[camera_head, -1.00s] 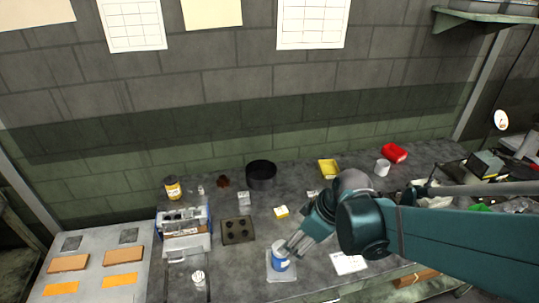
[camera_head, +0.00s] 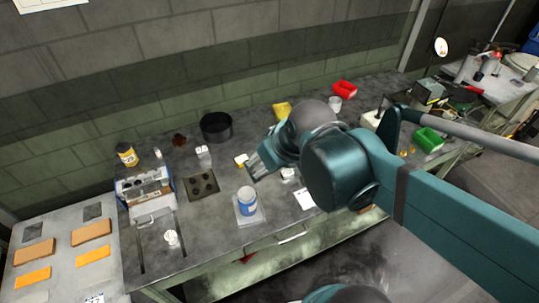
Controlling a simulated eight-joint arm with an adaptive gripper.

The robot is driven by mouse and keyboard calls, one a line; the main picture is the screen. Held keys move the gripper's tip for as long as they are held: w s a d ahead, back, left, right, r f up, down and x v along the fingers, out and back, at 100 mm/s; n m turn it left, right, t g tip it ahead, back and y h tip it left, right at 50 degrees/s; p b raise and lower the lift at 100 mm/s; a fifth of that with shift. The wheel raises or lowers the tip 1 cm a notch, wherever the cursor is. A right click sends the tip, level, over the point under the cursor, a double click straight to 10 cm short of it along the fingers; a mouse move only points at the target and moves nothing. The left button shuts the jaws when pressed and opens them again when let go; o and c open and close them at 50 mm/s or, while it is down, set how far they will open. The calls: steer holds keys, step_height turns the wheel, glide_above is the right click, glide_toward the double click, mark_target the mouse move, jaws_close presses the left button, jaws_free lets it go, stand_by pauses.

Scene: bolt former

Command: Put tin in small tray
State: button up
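A blue and white tin (camera_head: 247,201) stands upright on a small pale square tray (camera_head: 238,220) near the front edge of the bench. My gripper (camera_head: 254,168) is behind the tin and a little to its right in the picture, apart from it. Its grey fingers look spread, with nothing seen between them. A small yellow and white item (camera_head: 241,160) lies just beyond the fingertips; I cannot tell whether they touch it. Another tin, yellow with a dark lid (camera_head: 127,155), stands at the back left.
A black round pan (camera_head: 216,127), a dark plate with holes (camera_head: 202,186) and a metal box (camera_head: 147,195) stand on the left. Yellow (camera_head: 283,110), red (camera_head: 345,89) and green (camera_head: 428,139) bins are behind and right. A white card (camera_head: 304,199) lies right of the tin.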

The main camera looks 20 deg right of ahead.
steer(key=shift+s+d+r+m+t+h, duration=0.1)
steer(key=shift+s+r+m+t, duration=0.1)
steer(key=shift+r+m, duration=0.3)
steer(key=shift+s+d+r+m+t+h, duration=0.1)
steer(key=shift+s+r+m+t, duration=0.15)
steer(key=shift+r, duration=0.4)
steer(key=shift+s+r+m+t+h, duration=0.15)
steer(key=shift+r+m, duration=0.2)
steer(key=shift+r, duration=0.25)
